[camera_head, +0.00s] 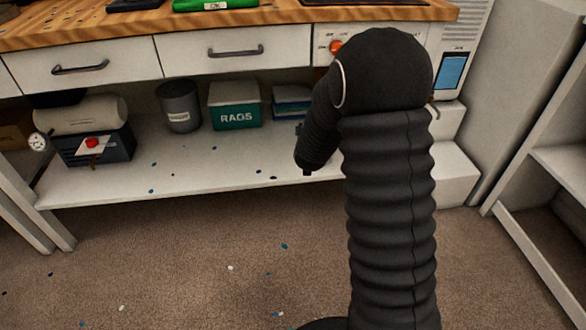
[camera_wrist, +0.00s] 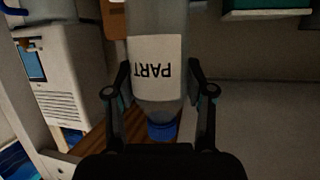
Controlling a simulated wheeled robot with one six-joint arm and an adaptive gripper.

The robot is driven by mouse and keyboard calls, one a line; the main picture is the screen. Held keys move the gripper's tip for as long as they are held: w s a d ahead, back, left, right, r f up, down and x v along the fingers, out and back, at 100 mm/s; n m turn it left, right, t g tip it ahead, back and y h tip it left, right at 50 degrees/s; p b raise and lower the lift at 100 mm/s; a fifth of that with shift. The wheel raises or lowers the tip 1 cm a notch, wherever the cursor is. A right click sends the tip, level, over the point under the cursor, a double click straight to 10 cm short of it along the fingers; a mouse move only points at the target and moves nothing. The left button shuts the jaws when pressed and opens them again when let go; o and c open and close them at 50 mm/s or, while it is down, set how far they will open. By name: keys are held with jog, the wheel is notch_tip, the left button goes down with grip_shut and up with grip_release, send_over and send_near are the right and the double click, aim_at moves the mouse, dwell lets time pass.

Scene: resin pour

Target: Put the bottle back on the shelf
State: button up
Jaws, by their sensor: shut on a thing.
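The bottle (camera_wrist: 156,18) is in the wrist view, a grey, cloudy body with a white label reading "PART" and a blue cap. The lettering appears upside down and the cap points to the bottom of the picture. My gripper (camera_wrist: 158,85) has one black finger on each side of the bottle and is shut on it; the far end of the bottle is cut off by the frame. In the head view, my black arm hides the gripper and the bottle. Which shelf the task means is not clear; a white lower shelf (camera_head: 190,172) runs under the workbench.
A white cabinet with a blue screen (camera_head: 452,72) stands right of the bench. The floor (camera_head: 180,270) in front is clear apart from scraps.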

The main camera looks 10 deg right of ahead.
jog(key=f+m+h, duration=0.1)
jog(key=f+h+b, duration=0.1)
jog(key=f, duration=0.1)
jog(key=d+f+m+g+h+b, duration=0.1)
jog(key=shift+s+f+m, duration=0.3)
jog(key=shift+s, duration=0.05)
jog(key=shift+w+f, duration=0.25)
jog(key=shift+w+a+f+b, duration=0.15)
jog(key=shift+w+a+f, duration=0.25)
jog(key=shift+w+f, duration=1.4)
jog(key=shift+w+a+f+b, duration=0.2)
jog(key=shift+w+a+f, duration=0.25)
jog(key=shift+w+f, duration=1.3)
jog(key=shift+w+a+f+b, duration=0.15)
jog(key=shift+w+a+f, duration=0.25)
jog(key=shift+w+f, duration=1.35)
jog(key=o, duration=1.4)
jog(key=shift+f, duration=0.1)
